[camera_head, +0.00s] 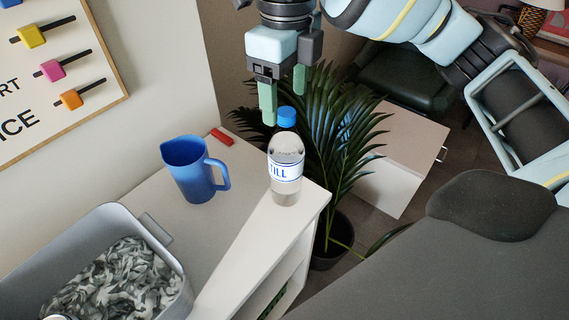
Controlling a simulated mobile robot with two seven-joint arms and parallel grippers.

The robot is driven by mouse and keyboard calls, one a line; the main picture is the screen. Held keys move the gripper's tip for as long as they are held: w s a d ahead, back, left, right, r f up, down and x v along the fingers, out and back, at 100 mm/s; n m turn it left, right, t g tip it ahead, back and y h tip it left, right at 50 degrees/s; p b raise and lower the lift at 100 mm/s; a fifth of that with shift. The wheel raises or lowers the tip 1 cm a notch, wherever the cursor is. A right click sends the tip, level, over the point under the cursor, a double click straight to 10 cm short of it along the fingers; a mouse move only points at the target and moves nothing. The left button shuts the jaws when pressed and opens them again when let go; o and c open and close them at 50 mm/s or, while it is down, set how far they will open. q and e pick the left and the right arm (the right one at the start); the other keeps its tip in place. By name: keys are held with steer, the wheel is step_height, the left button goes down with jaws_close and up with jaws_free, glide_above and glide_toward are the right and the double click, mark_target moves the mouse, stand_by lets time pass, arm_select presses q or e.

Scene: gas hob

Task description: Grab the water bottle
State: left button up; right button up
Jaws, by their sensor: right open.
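The water bottle (286,172) is clear plastic with a blue cap and a white label. It stands upright on the white cabinet top (240,228), close to its right edge. My right gripper (284,100) comes in from the top, pointing down, with its green fingers apart. The fingers are at about the height of the bottle's cap in the picture, and one finger is just left of the cap. The gripper holds nothing. Whether a finger touches the cap I cannot tell. My left gripper is not in view.
A blue jug (189,172) stands left of the bottle, its handle toward it. A red object (222,137) lies behind the jug. A grey bin (171,262) with grey-white filling is at lower left. A potted plant (335,135) is close behind and right of the bottle.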

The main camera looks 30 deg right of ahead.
mark_target(287, 112)
step_height(287, 112, down, 2)
steer(key=shift+w, duration=0.15)
steer(key=shift+d+f, duration=0.2)
steer(key=shift+f, duration=2.35)
steer(key=shift+r, duration=0.1)
jaws_close()
